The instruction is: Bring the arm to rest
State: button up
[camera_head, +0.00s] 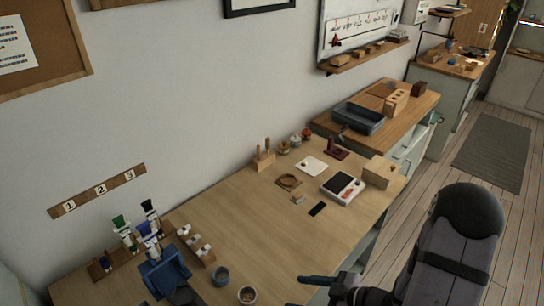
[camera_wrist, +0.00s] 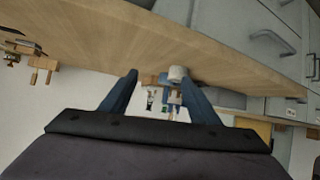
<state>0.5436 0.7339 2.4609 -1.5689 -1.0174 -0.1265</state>
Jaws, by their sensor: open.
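My gripper (camera_head: 316,281) is at the bottom of the head view, by the front edge of the wooden table (camera_head: 262,228). My dark arm comes in from the lower right. In the wrist view my gripper (camera_wrist: 164,85) shows two blue fingers spread wide apart. Nothing is held between them; the small objects seen in the gap lie beyond the fingertips. The wrist view is tilted so that the table (camera_wrist: 100,35) runs across its top.
A white scale (camera_head: 343,188) and a wooden box (camera_head: 380,172) stand at the table's right end. A blue-grey tray (camera_head: 359,118) sits farther back. The table's middle is clear.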

jog(key=w+d+r+m+h+p, duration=0.3)
jog(key=w+d+r+h+p, duration=0.15)
jog(key=d+h, duration=0.3)
jog(key=s+d+r+m+h+p, duration=0.1)
jog(key=d+r+m+h+p, duration=0.3)
jog(key=d+r, duration=0.3)
jog(key=s+a+r+m+g+y+p, duration=0.1)
jog(key=s+a+r+m+g+p, duration=0.25)
jog(key=s+r, duration=0.25)
jog(key=s+a+r+m+g+p, duration=0.2)
jog(key=s+a+r, duration=0.3)
jog(key=s+r, duration=0.15)
notch_tip(320, 180, down, 6)
jog(key=b, duration=0.5)
jog(key=shift+s, duration=0.2)
